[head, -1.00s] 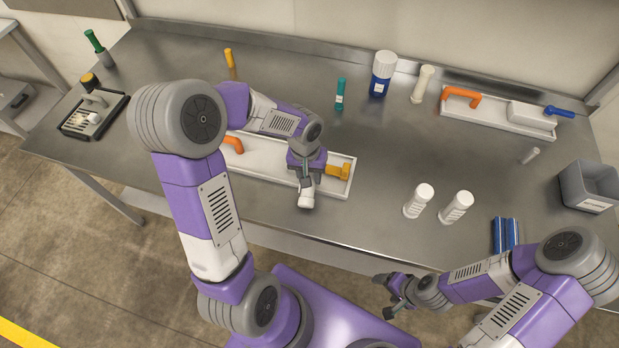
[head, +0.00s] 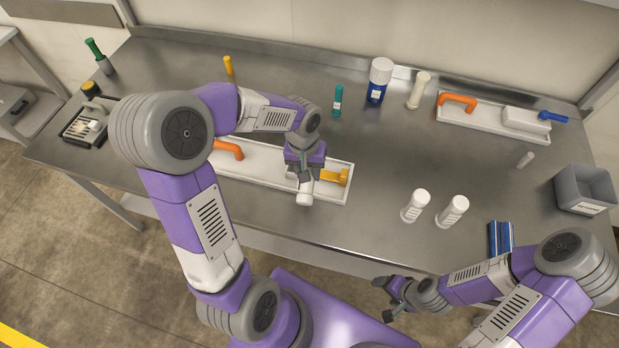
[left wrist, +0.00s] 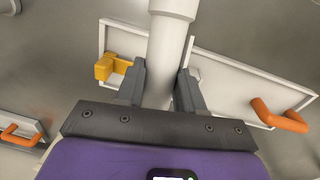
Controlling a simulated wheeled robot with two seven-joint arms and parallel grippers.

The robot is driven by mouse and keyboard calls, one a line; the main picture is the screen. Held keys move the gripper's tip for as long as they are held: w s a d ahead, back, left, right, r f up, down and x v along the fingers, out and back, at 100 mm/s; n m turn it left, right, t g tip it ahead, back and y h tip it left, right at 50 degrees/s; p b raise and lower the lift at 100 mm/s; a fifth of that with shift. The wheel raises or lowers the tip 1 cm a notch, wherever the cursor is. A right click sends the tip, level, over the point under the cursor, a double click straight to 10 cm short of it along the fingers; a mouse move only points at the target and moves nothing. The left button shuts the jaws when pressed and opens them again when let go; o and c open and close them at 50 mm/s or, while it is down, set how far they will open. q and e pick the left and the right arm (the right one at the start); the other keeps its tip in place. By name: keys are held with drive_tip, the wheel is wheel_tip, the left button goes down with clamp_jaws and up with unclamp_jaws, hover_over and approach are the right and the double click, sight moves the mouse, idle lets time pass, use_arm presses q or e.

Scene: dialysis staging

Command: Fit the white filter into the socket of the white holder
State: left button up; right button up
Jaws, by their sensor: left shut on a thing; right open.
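My left gripper (head: 304,176) is shut on a white cylinder, the filter (head: 305,198). It holds the filter over the front edge of a long white tray-like holder (head: 265,178), near its right end. The holder has an orange handle (head: 229,149) and a yellow clip (head: 335,177). In the left wrist view the filter (left wrist: 168,50) stands between both fingers, with the yellow clip (left wrist: 115,68) to its left and the orange handle (left wrist: 280,116) to its right. The socket cannot be made out. My right gripper (head: 392,300) is open and empty, in front of the table.
Two white bottles (head: 415,206) (head: 452,211) stand right of the holder. A second white tray (head: 470,124) lies at the back right. A blue bottle (head: 379,82) and a teal tube (head: 338,101) stand behind. A grey bin (head: 585,190) is far right. The central tabletop is clear.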

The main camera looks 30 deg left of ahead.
sight(308, 185)
use_arm(q)
wheel_tip(308, 185, down, 7)
drive_tip(key=shift+f+b, duration=0.2)
drive_tip(key=shift+b, duration=0.7)
drive_tip(key=shift+r, duration=0.1)
drive_tip(key=shift+f, duration=0.2)
drive_tip(key=o, duration=1.1)
